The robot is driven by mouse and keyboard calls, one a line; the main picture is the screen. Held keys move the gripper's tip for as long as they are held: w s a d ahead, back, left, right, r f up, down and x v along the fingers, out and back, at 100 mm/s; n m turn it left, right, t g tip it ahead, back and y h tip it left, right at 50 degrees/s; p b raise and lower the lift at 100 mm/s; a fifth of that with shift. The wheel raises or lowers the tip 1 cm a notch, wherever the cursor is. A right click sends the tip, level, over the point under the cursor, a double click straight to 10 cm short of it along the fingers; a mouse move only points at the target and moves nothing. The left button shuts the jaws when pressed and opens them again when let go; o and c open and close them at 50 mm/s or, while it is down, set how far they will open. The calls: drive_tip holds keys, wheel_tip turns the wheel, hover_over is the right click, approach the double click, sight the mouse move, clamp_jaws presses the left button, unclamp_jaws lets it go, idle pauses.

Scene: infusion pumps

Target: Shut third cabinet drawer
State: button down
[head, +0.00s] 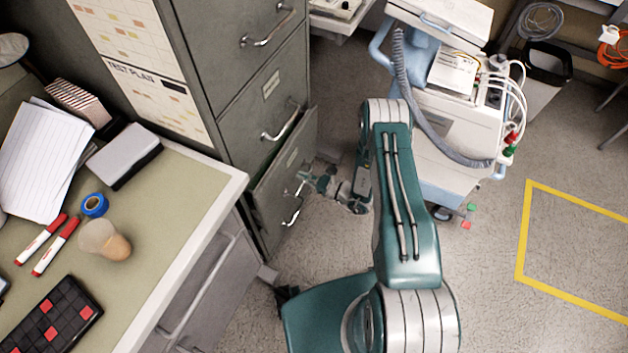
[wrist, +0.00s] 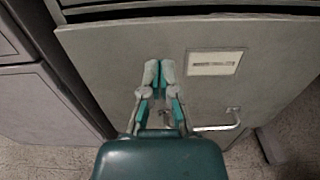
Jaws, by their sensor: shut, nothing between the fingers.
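The third cabinet drawer (head: 276,199) is the low grey drawer of the filing cabinet in the head view. It stands part way out, with a dark gap above its front. Its front also fills much of the wrist view (wrist: 260,85), with a label holder and a silver handle (wrist: 218,126). My gripper (head: 306,181) is beside the drawer front, near its handle. In the wrist view my gripper (wrist: 159,68) has its fingertips together, left of the label holder, and seems at or very near the drawer front. I cannot tell if they touch.
The upper drawers (head: 262,95) of the cabinet look shut. A desk (head: 185,195) with pens and papers is at the left. A white medical cart (head: 445,135) stands right of my arm. Open floor (head: 490,260) lies at the right.

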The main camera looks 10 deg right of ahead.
sight(280, 166)
drive_tip(key=shift+x, duration=3.1)
drive_tip(key=x, duration=0.5)
drive_tip(key=shift+d, duration=0.3)
